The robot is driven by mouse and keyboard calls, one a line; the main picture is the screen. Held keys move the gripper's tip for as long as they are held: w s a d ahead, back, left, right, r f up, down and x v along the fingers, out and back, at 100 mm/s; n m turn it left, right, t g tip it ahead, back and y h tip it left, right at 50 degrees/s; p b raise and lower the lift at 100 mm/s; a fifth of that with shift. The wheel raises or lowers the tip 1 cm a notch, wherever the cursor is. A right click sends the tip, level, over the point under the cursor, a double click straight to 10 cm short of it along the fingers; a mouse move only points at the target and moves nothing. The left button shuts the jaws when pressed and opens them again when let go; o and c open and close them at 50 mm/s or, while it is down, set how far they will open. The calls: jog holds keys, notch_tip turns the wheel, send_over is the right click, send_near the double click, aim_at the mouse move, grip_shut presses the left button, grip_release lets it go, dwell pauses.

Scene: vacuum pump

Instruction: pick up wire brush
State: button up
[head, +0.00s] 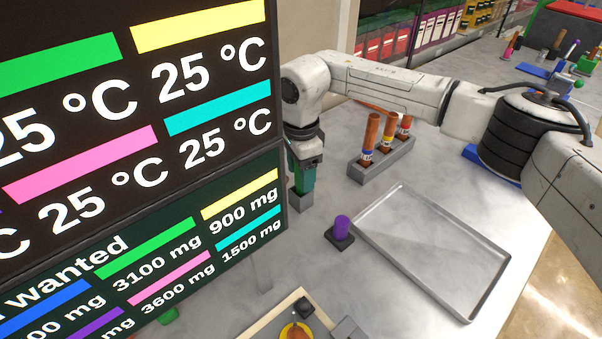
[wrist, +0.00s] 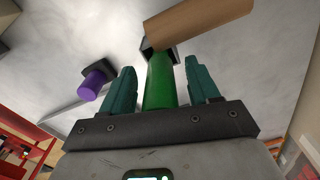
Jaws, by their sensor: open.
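I cannot pick out a wire brush for certain. Several brown handles with coloured bands (head: 371,132) stand upright in a grey rack at the centre of the head view. A brown cylinder (wrist: 198,24) crosses the top of the wrist view; which object it is, I cannot tell. My gripper (head: 303,178) points down left of the rack in the head view, partly beside the screen edge. In the wrist view its teal fingers (wrist: 160,66) are apart, with a green cylinder (wrist: 161,85) on a dark base between them. Contact with it cannot be made out.
A purple cylinder (head: 342,226) on a dark base stands near the empty metal tray (head: 362,232). A large display (head: 140,130) blocks the left side. More tools lie on a blue mat (head: 533,70) at the back right. The counter between rack and tray is clear.

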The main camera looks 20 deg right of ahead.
grip_shut()
dwell(0.6)
jog(key=shift+r, duration=0.1)
